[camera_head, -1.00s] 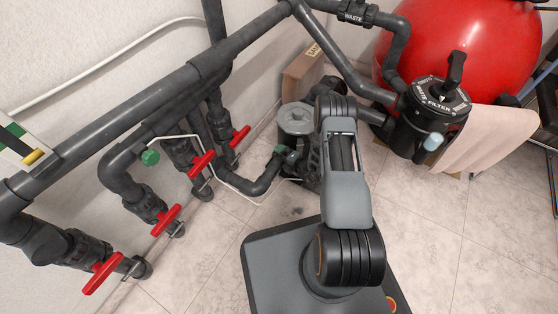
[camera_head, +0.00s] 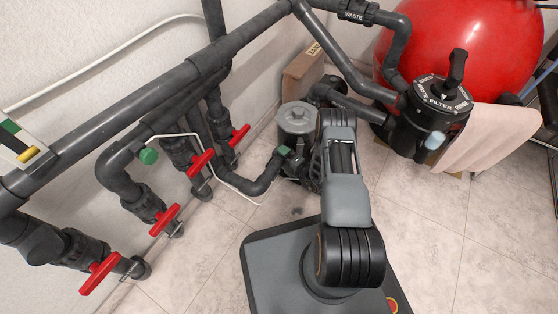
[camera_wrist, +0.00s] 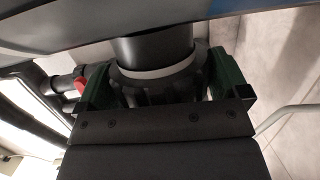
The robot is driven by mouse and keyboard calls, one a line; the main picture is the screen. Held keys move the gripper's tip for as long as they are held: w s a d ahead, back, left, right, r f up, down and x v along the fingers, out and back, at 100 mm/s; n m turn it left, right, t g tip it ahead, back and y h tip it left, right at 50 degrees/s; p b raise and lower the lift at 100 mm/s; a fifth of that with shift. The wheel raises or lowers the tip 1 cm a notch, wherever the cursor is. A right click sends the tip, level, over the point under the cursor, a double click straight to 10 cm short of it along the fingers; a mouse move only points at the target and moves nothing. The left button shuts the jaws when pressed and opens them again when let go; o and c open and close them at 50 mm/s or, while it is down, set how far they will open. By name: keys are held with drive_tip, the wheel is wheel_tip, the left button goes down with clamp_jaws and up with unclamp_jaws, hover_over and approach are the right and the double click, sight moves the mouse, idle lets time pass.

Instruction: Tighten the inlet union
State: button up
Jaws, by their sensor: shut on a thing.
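The inlet union shows in the wrist view as a dark ribbed nut (camera_wrist: 155,92) below a pale ring, around a black pipe (camera_wrist: 152,47). My gripper (camera_wrist: 158,85) is shut on this nut, with one green-padded finger on each side of it. In the head view a green patch (camera_head: 284,151), likely a finger pad, shows beside the grey pump pot (camera_head: 297,120), where the low black pipe (camera_head: 255,184) ends. My arm hides most of the union there, and the far side of the nut is hidden in the wrist view.
Red-handled valves (camera_head: 165,219) stand along the wall at left. A red filter tank (camera_head: 465,45), a black filter valve (camera_head: 432,125) and a draped towel (camera_head: 490,140) are at right. A cardboard box (camera_head: 303,73) stands behind the pump. Floor at lower right is clear.

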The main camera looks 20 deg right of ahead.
drive_tip(key=shift+f+m+t+y, duration=0.3)
drive_tip(key=shift+t+y, duration=0.4)
drive_tip(key=shift+t, duration=0.4)
drive_tip(key=o, duration=1.1)
drive_tip(key=shift+r, duration=0.2)
drive_tip(key=shift+v, duration=3)
drive_tip(key=shift+w, duration=0.15)
